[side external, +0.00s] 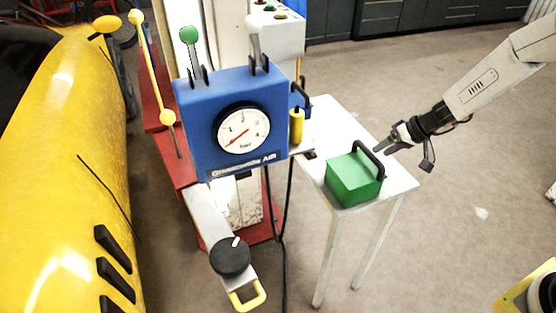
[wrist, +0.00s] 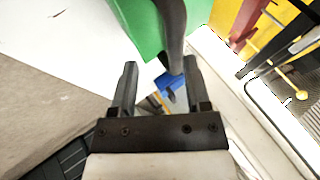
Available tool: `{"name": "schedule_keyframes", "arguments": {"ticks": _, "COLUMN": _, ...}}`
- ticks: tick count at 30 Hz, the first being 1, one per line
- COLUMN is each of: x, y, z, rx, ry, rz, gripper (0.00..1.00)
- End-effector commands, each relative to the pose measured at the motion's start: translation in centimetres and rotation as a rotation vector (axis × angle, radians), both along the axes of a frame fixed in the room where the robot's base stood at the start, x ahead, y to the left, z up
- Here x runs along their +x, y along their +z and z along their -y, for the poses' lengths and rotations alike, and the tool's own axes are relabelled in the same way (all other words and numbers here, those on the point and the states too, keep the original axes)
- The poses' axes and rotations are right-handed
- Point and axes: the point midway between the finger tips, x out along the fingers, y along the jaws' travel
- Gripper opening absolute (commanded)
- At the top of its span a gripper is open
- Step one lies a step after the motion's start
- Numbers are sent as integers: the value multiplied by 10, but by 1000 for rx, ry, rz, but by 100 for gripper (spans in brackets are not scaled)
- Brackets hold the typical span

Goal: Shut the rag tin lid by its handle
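The green rag tin (side external: 352,182) sits on a small white table, and its near side and top show in the side view. A black bar handle (side external: 368,156) stands up from its lid. The lid looks level on the tin, but I cannot tell whether a small gap is left. My gripper (side external: 388,146) is just right of the handle. In the wrist view my gripper (wrist: 160,75) is open, and the dark handle (wrist: 172,30) reaches down between the fingers, closer to the right finger. Green of the tin (wrist: 135,22) shows behind it. I cannot tell whether the handle touches a finger.
The white table (side external: 325,120) has bare top behind the tin. A blue gauge box (side external: 205,125) with levers and a yellow cylinder (side external: 296,126) stands left of the table. A yellow car body (side external: 60,170) fills the far left. The floor right of the table is open.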

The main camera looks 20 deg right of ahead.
Motion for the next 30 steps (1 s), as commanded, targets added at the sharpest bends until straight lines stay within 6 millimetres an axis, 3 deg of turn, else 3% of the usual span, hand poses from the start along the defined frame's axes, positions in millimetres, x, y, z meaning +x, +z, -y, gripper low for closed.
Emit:
{"name": "schedule_keyframes", "arguments": {"ticks": 20, "x": -18, "y": 38, "z": 22, "rx": 2, "ry": 1, "rz": 2, "gripper": 61}}
{"name": "schedule_keyframes", "arguments": {"ticks": 30, "x": -20, "y": 41, "z": 24, "rx": 3, "ry": 2, "rz": 0, "gripper": 61}}
